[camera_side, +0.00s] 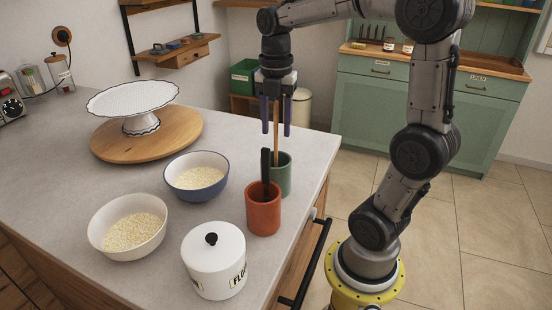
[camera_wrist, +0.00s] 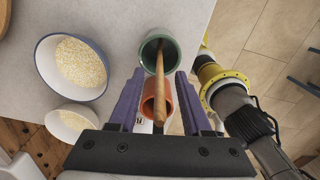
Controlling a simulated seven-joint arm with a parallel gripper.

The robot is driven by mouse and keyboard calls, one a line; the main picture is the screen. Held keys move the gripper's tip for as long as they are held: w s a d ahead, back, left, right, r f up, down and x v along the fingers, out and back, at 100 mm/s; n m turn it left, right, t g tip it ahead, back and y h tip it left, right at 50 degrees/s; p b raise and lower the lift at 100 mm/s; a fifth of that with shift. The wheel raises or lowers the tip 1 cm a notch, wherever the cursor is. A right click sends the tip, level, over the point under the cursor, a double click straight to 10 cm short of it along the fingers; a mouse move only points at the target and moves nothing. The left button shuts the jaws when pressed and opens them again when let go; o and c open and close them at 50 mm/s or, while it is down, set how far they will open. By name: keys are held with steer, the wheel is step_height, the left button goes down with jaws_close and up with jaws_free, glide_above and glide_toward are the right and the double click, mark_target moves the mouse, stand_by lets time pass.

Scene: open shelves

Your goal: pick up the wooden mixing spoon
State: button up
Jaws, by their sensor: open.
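The wooden mixing spoon (camera_side: 277,136) stands in a green cup (camera_side: 284,178) on the counter, its handle sticking up. In the wrist view the spoon handle (camera_wrist: 160,88) rises from the green cup (camera_wrist: 151,50) toward the camera, between the two fingers. My gripper (camera_side: 275,133) is open above the green cup, with its purple fingers pointing down on either side of the upper handle. In the wrist view the fingers of my gripper (camera_wrist: 157,88) are apart from the handle. The spoon's lower end is hidden inside the cup.
An orange cup (camera_side: 263,212) with a black-handled utensil (camera_side: 265,166) stands just in front of the green cup. A blue bowl (camera_side: 197,187), a white bowl (camera_side: 109,241) and a white flour canister (camera_side: 213,271) are nearby. A cake stand (camera_side: 135,100) sits farther back. The counter's right edge is close.

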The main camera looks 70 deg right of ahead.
jaws_close()
steer(key=shift+r, duration=0.1)
stand_by(0.3)
